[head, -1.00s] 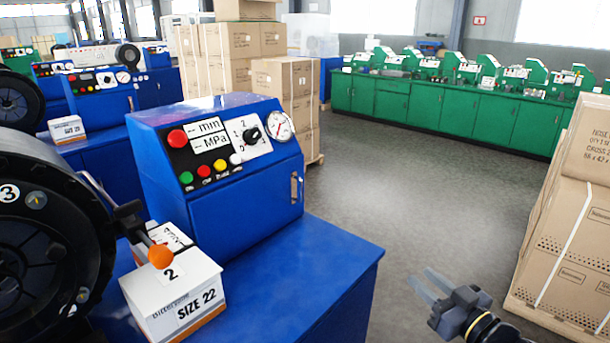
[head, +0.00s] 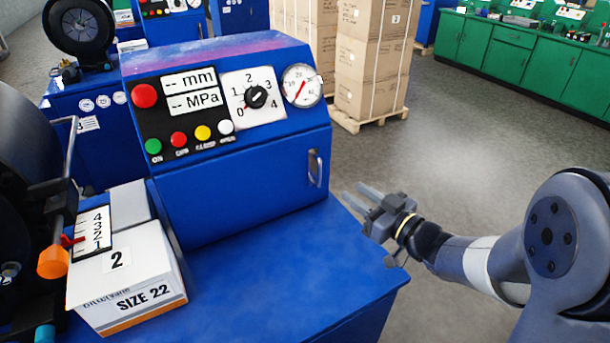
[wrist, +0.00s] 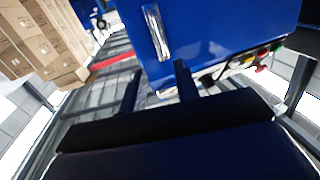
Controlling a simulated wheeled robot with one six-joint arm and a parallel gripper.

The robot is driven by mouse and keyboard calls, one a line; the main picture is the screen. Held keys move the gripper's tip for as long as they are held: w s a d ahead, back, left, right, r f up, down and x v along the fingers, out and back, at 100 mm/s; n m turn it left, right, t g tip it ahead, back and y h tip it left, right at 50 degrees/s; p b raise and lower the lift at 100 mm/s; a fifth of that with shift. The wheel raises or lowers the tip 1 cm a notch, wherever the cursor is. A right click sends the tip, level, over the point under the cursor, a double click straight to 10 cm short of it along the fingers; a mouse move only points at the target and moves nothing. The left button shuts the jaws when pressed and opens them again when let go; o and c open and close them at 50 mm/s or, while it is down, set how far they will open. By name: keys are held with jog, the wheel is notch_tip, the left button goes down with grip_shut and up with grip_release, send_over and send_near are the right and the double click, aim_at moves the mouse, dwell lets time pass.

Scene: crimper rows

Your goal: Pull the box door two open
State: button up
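The blue control box (head: 225,120) stands on a blue bench, with its front door (head: 235,190) shut flush. An upright metal handle (head: 315,168) is near the door's right edge. The handle also shows in the wrist view (wrist: 156,32), ahead of and roughly between the fingers. My gripper (head: 353,192) is open and empty, to the right of the handle and a little lower in the head view, with its fingers pointing toward the box. In the wrist view, the two dark fingers (wrist: 157,70) stand apart and do not touch the handle.
A white SIZE 22 box (head: 125,275) marked 2 sits on the bench left of the door. A dark wheel with an orange knob (head: 53,262) is at the far left. Stacked cartons (head: 365,65) stand behind.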

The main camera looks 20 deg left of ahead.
jog(key=p+x, duration=0.1)
jog(key=x, duration=0.9)
jog(key=shift+a, duration=0.3)
jog(key=shift+s, duration=0.15)
jog(key=shift+c, duration=0.2)
grip_shut()
